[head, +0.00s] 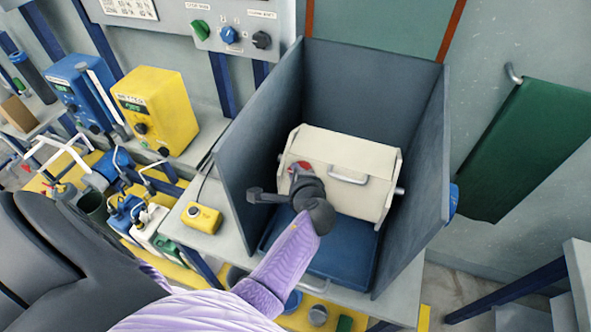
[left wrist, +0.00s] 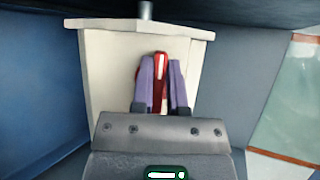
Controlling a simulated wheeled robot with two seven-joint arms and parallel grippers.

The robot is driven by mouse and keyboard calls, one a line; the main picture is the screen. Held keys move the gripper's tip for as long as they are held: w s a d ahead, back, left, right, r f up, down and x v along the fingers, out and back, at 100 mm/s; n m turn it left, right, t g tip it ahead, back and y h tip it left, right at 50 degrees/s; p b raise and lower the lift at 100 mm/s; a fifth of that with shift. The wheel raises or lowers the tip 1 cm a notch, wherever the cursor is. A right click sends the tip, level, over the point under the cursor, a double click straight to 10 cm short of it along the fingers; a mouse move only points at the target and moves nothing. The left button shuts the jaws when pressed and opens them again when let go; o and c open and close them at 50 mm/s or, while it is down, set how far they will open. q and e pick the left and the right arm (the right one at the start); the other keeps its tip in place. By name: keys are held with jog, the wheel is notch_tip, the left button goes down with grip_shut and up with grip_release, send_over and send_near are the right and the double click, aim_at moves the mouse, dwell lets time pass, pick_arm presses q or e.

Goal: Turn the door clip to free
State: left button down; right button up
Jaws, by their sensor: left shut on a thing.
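The door clip (left wrist: 160,68) is red with a pale stripe and sits on the front of a cream box (left wrist: 108,70) in the left wrist view. My left gripper (left wrist: 163,80) is shut on the clip, with one purple finger on each side of it. In the head view the cream box (head: 350,150) with a grey handle (head: 347,178) stands inside a dark grey three-sided booth. My left gripper (head: 297,172) is at the box's left part, and red shows there. The wrist hides most of the clip in that view. My right gripper is not in view.
Tall grey booth walls (head: 420,165) stand close on both sides of the box. A blue tray (head: 345,245) lies under it. A small yellow control box (head: 202,217) sits left of the booth. A green cloth (head: 530,145) hangs at right.

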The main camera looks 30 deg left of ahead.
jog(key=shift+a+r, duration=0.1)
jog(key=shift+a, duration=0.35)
pick_arm(q)
jog(key=c, duration=0.6)
grip_release()
jog(key=shift+c, duration=0.2)
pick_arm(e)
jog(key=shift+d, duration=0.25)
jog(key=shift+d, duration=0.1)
